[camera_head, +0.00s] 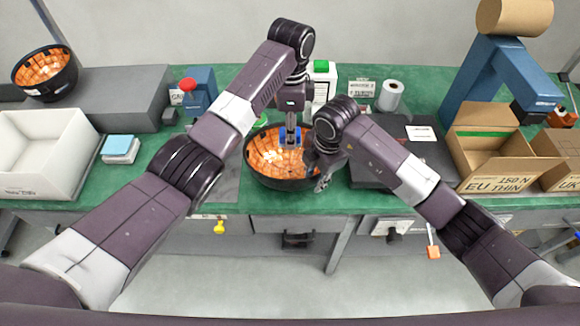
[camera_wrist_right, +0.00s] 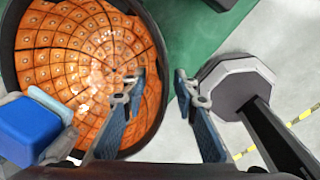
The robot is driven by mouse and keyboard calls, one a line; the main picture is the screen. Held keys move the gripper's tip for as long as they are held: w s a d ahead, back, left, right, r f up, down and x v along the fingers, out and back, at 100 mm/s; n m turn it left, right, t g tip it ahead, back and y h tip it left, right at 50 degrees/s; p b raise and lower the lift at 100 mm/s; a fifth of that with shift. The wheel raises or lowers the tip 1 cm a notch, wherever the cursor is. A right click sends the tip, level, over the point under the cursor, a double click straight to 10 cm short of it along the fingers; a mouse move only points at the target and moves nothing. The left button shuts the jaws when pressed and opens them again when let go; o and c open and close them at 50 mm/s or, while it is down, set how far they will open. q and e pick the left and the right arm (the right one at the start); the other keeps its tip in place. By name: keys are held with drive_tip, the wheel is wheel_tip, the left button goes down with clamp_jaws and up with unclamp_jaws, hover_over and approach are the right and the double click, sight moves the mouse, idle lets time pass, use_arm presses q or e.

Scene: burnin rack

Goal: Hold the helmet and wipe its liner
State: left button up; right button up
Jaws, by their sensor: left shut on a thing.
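The helmet is a black shell (camera_head: 292,184) lying open side up on the green bench, with an orange segmented liner (camera_head: 268,155). The liner also fills the left of the right wrist view (camera_wrist_right: 75,60). My left gripper (camera_head: 290,128) points down over the liner and is shut on a small blue block (camera_head: 290,138); the block also shows at the left of the right wrist view (camera_wrist_right: 30,130). I cannot tell whether it touches the liner. My right gripper (camera_head: 322,181) is open at the helmet's right side. In the wrist view its fingertips (camera_wrist_right: 160,84) appear on either side of the rim.
A second orange-lined bowl (camera_head: 45,71) sits on a grey box at back left. A white bin (camera_head: 45,150) and light-blue pad (camera_head: 119,145) lie left. A dark flat device (camera_head: 425,160) and cardboard boxes (camera_head: 500,150) stand right. A blue stand (camera_head: 490,75) is behind.

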drive_tip(key=shift+r, duration=0.1)
wheel_tip(320, 180, up, 12)
drive_tip(key=s+d, duration=0.1)
drive_tip(key=shift+s, duration=0.3)
use_arm(q)
drive_tip(key=shift+s, duration=0.1)
use_arm(e)
drive_tip(key=shift+f, duration=0.2)
